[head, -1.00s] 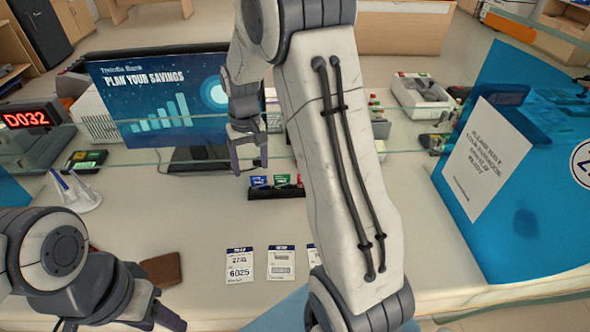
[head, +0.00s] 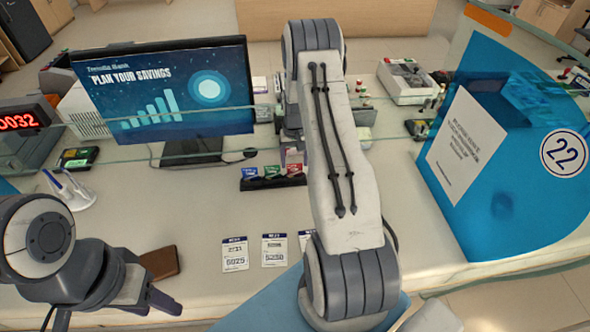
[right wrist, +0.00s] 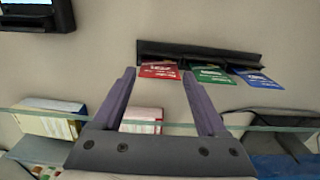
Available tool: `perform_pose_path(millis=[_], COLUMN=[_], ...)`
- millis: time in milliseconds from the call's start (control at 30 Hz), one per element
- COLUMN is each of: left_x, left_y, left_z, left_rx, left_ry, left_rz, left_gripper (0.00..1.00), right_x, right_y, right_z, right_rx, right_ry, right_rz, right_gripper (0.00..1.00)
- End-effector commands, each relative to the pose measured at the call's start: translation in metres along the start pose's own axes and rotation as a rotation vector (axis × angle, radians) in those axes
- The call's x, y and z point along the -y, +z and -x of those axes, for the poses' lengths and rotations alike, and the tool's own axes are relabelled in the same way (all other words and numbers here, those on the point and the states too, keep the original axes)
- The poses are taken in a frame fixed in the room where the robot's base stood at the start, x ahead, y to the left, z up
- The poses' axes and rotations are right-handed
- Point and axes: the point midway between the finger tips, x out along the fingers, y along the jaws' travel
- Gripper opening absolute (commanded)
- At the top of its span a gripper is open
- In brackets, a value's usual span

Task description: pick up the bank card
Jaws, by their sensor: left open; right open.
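Three bank cards, blue (head: 250,173), green (head: 272,172) and red (head: 294,169), stand in a black card holder (head: 272,184) on the counter. In the right wrist view the red card (right wrist: 160,72) shows between my fingertips, with the green card (right wrist: 213,77) and blue card (right wrist: 257,79) to its right. My right gripper (head: 292,158) is open, behind the red card's end of the holder; the wrist view shows nothing gripped, and I cannot tell the exact gap. The right arm hides part of the counter. My left gripper (head: 155,303) is open and empty at the lower left.
A glass screen (head: 170,160) crosses the counter around the right arm. A monitor (head: 165,95) stands left, and a blue panel (head: 500,150) stands right. A brown wallet (head: 160,262) and paper slips (head: 235,254) lie in front, with clear counter between slips and holder.

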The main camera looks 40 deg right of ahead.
Motion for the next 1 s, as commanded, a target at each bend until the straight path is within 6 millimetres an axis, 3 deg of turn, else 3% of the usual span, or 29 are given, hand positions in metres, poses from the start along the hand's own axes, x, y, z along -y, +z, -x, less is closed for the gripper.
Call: perform_pose_path(millis=[33, 200, 467, 600, 633, 1000], left_x=[-0.001, -0.001, -0.001, -0.001, -0.001, -0.001], left_y=[-0.001, -0.001, -0.001, -0.001, -0.001, -0.001], left_z=[0.009, 0.012, 0.011, 0.011, 0.011, 0.008], left_rx=[0.0, 0.0, 0.0, 0.0, 0.0, 0.0], left_ry=[0.0, 0.0, 0.0, 0.0, 0.0, 0.0], left_rz=[0.0, 0.001, 0.001, 0.001, 0.001, 0.0], left_gripper=[0.5, 0.5, 0.5, 0.5, 0.5, 0.5], right_x=[-0.001, -0.001, -0.001, -0.001, -0.001, 0.0], right_y=[0.001, 0.0, 0.0, 0.0, 0.0, -0.001], right_z=[-0.004, -0.025, -0.028, -0.028, -0.028, -0.023], right_rx=[0.004, 0.001, -0.001, -0.001, -0.001, -0.002], right_ry=[0.0, 0.0, 0.0, 0.0, 0.0, 0.0], right_rz=[0.0, 0.0, -0.001, -0.001, -0.001, 0.0], right_gripper=[0.75, 0.75, 0.75, 0.21, 0.15, 0.15])
